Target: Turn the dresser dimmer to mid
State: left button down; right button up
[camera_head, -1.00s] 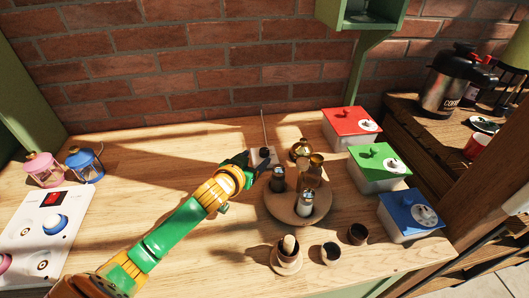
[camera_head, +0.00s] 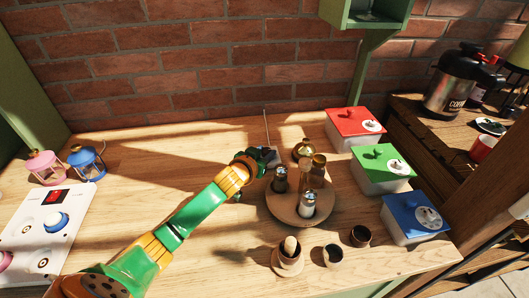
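The dimmer (camera_head: 271,154) is a small pale box at the back of the wooden dresser top, with a thin cord rising from it towards the brick wall. Its knob and setting are hidden behind my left gripper. My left arm, green and orange, reaches in from the lower left. My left gripper (camera_head: 256,159) is dark and sits right at the dimmer's front left side, covering part of it. I cannot tell whether it touches the knob, or whether its fingers are open or shut. My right gripper does not show.
A round wooden tray (camera_head: 283,214) with shakers and bottles stands close right of the gripper. Red (camera_head: 354,123), green (camera_head: 378,164) and blue (camera_head: 409,213) lidded boxes line the right. Small cups stand in front. A white panel (camera_head: 30,245) and two lanterns are left.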

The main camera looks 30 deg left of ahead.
pick_arm(q)
jog(key=shift+a+r+p, duration=0.1)
jog(key=shift+r+p, duration=0.1)
jog(key=shift+p, duration=0.4)
jog(key=shift+m+h+p, duration=0.3)
jog(key=shift+m+h, duration=0.3)
jog(key=shift+h, duration=0.1)
jog(key=shift+f+m+h, duration=0.2)
jog(key=shift+m+h, duration=0.1)
jog(key=shift+h, duration=0.1)
jog(key=c, duration=0.5)
grip_release()
